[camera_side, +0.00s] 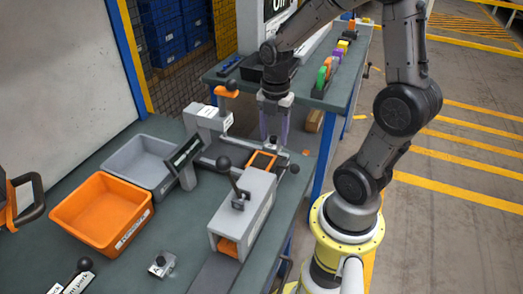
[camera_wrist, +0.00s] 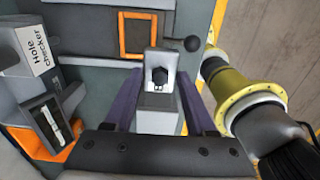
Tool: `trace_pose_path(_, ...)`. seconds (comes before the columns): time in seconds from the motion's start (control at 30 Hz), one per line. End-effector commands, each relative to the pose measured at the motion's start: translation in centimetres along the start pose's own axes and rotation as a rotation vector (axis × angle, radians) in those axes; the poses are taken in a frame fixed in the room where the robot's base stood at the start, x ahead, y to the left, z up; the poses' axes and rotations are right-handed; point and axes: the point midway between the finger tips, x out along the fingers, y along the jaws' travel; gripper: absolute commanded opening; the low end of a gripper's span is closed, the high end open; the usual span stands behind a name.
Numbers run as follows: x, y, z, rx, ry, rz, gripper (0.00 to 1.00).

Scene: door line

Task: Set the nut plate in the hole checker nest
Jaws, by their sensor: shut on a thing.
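My gripper (camera_wrist: 160,84) is shut on the nut plate (camera_wrist: 157,60), a light grey metal bracket with a dark hexagonal opening, between its purple fingers. In the side view my gripper (camera_side: 273,125) points down at the back of the bench, just right of the hole checker, and the plate cannot be made out.
A grey fixture with an orange frame (camera_side: 262,160) and black ball handle is in front of my gripper. A grey box with a lever (camera_side: 242,212) stands nearer. Orange (camera_side: 101,212) and grey (camera_side: 143,160) bins are left. A small metal bracket (camera_side: 161,265) lies on the front bench.

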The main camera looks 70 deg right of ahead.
Motion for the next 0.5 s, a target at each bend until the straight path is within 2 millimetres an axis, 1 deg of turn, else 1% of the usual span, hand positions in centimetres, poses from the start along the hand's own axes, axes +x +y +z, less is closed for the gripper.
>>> trace_pose_path(0.03, 0.9, 0.8, 0.4, 0.000, 0.003, -0.005, 0.00)
trace_pose_path(0.1, 2.2, 1.6, 0.8, 0.000, 0.003, -0.005, 0.00)
trace_pose_path(0.2, 3.8, 2.8, 1.4, 0.000, 0.001, -0.003, 0.00)
trace_pose_path(0.3, 4.8, 3.7, 1.8, 0.000, 0.000, 0.000, 0.00)
trace_pose_path(0.5, 5.9, 4.5, 2.2, 0.000, 0.000, -0.001, 0.00)
